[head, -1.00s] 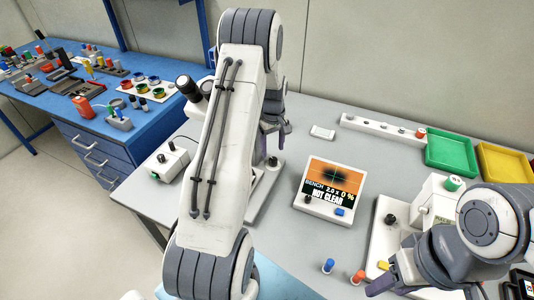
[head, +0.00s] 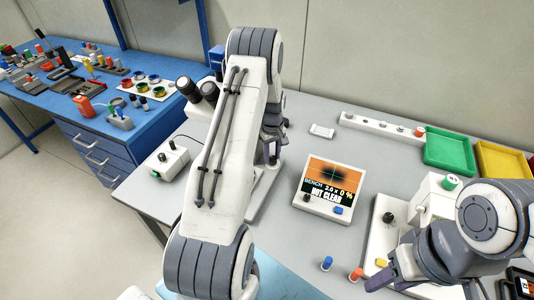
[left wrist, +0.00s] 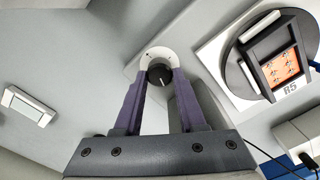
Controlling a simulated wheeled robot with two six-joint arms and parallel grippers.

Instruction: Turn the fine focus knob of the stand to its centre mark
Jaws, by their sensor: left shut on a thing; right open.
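The fine focus knob (left wrist: 160,74) is black with a white pointer line, on a white dial plate (left wrist: 155,53) with small dark marks. In the left wrist view its pointer slants toward the lower right. My left gripper (left wrist: 159,77) is shut on the knob, one purple finger at each side. In the head view my left gripper (head: 271,148) is at the stand (head: 262,192), mostly behind my own arm, and the knob is hard to make out. My right gripper (head: 377,284) is open and empty at the lower right.
Microscope eyepieces (head: 197,89) show left of my arm. A round stage (left wrist: 262,60) holds an orange chip marked R5. A white control box (head: 167,162) stands at the left. Green (head: 450,150) and yellow (head: 502,160) trays are at the back right. Blue (head: 326,263) and orange pegs (head: 356,274) stand in front.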

